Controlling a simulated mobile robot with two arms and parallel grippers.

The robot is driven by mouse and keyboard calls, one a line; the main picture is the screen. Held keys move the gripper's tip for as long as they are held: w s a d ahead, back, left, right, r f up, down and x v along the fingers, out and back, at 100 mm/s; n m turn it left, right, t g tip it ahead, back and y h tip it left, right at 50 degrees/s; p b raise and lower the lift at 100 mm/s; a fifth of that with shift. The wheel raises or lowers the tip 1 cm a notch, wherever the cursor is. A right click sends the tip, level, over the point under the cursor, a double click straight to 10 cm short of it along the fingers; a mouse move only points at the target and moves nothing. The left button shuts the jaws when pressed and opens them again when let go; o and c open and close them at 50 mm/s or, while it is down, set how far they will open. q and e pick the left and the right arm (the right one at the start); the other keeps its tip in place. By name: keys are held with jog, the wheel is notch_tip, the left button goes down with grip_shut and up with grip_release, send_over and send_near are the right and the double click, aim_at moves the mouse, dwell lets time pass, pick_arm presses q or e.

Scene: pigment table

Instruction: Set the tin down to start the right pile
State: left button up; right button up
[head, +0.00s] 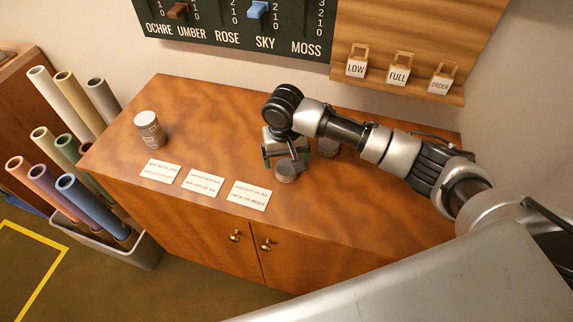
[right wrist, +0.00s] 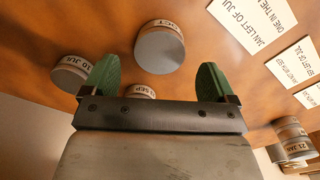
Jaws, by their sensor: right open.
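A grey tin with a pale label (head: 286,174) stands on the wooden cabinet top, just below my right gripper (head: 284,150). In the right wrist view this tin, its label ending in OCT (right wrist: 160,50), lies just beyond the green fingertips of the open gripper (right wrist: 158,78), apart from both. A tin labelled 10 JUL (right wrist: 72,72) stands beside it, and a tin labelled SEP (right wrist: 138,91) is partly hidden by the gripper body. In the head view a tin (head: 328,147) shows partly behind my right arm. My left gripper is out of view.
Three note cards (head: 204,183) lie along the front of the cabinet top (head: 215,130).

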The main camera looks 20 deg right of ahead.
aim_at(285, 167)
notch_tip(285, 167, up, 8)
jog(key=shift+a+f, duration=0.15)
